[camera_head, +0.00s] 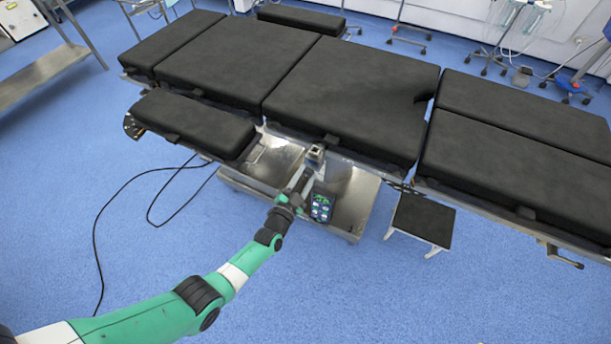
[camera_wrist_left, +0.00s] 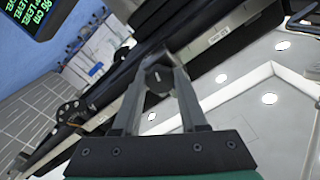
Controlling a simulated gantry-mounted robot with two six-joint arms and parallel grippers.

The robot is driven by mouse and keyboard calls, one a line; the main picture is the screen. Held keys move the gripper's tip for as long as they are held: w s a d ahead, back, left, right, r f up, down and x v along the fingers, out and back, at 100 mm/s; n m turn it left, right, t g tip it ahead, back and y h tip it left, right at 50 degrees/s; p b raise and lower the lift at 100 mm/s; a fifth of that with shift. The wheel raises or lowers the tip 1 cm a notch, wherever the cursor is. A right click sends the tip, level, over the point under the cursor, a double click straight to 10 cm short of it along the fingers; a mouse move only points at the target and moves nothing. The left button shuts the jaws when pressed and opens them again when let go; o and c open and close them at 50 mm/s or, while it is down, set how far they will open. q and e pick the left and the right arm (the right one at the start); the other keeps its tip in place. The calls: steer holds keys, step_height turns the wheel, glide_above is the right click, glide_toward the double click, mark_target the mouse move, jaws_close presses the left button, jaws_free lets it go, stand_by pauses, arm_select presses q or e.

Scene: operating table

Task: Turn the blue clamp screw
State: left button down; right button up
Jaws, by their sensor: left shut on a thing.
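The clamp (camera_head: 315,153) is a small grey metal block on the side rail of the operating table, below the edge of the black padding. My left gripper (camera_head: 309,168) reaches up to it from below in the head view. In the left wrist view, the left gripper's fingertips (camera_wrist_left: 159,72) are shut on a dark clamp screw knob (camera_wrist_left: 158,80), one finger on each side. Its blue colour does not show clearly in either view. The fingers hide part of the knob. My right gripper is in neither view.
The operating table (camera_head: 345,90) with black pads stretches across the scene. A pendant with a green display (camera_head: 321,207) hangs right beside my left wrist. A small black step (camera_head: 422,218) stands to the right. A black cable (camera_head: 125,185) lies on the open blue floor at left.

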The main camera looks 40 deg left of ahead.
arm_select(q)
steer(key=shift+c, duration=2.2)
jaws_free()
steer(key=shift+s, duration=0.1)
steer(key=p+v, duration=0.5)
steer(key=v, duration=0.6)
steer(key=shift+s, duration=0.15)
steer(key=shift+d, duration=0.15)
